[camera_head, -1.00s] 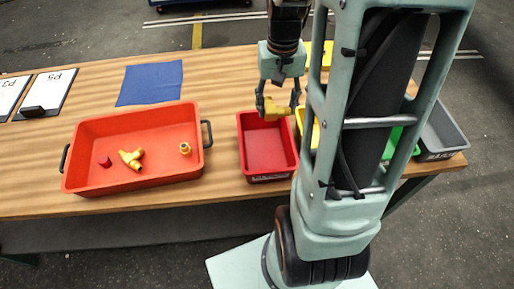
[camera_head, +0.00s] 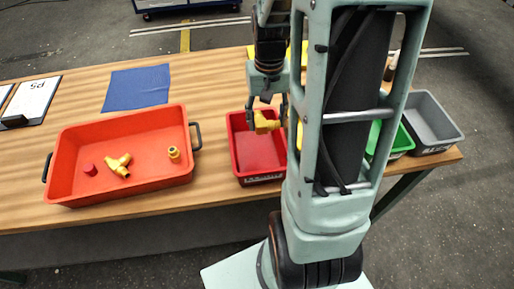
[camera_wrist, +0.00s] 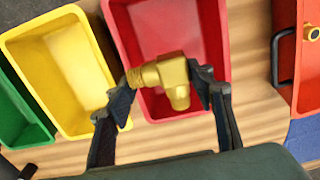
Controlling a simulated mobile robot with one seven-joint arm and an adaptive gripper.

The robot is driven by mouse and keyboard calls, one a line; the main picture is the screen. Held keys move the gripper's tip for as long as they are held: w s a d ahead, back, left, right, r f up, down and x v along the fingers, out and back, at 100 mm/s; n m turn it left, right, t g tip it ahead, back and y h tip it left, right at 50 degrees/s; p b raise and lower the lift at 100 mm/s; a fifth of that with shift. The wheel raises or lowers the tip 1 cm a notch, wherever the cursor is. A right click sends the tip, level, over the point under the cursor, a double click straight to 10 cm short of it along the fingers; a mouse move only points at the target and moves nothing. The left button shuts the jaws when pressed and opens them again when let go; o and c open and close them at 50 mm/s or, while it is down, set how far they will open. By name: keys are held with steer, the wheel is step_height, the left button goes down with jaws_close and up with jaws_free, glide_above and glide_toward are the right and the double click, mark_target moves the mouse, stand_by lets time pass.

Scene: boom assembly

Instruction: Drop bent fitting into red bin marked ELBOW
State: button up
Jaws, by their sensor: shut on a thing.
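The bent fitting (camera_wrist: 172,78) is a brass-yellow elbow. My gripper (camera_wrist: 168,84) is shut on it, one finger at each side. In the head view the fitting (camera_head: 265,124) hangs from my gripper (camera_head: 266,112) at the far part of the red bin (camera_head: 258,152). In the wrist view the red bin (camera_wrist: 143,25) lies open behind the fitting, which overlaps the bin's near rim. The visible bin floor is empty.
A yellow bin (camera_wrist: 65,65) stands beside the red bin, with green (camera_head: 402,143) and grey (camera_head: 432,120) bins beyond. An orange-red tray (camera_head: 125,190) at left holds several fittings. A blue cloth (camera_head: 136,87) lies behind. My arm hides part of the table.

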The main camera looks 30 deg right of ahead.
steer(key=o, duration=1.4)
step_height(320, 180, up, 12)
steer(key=shift+r, duration=0.1)
steer(key=shift+w, duration=0.1)
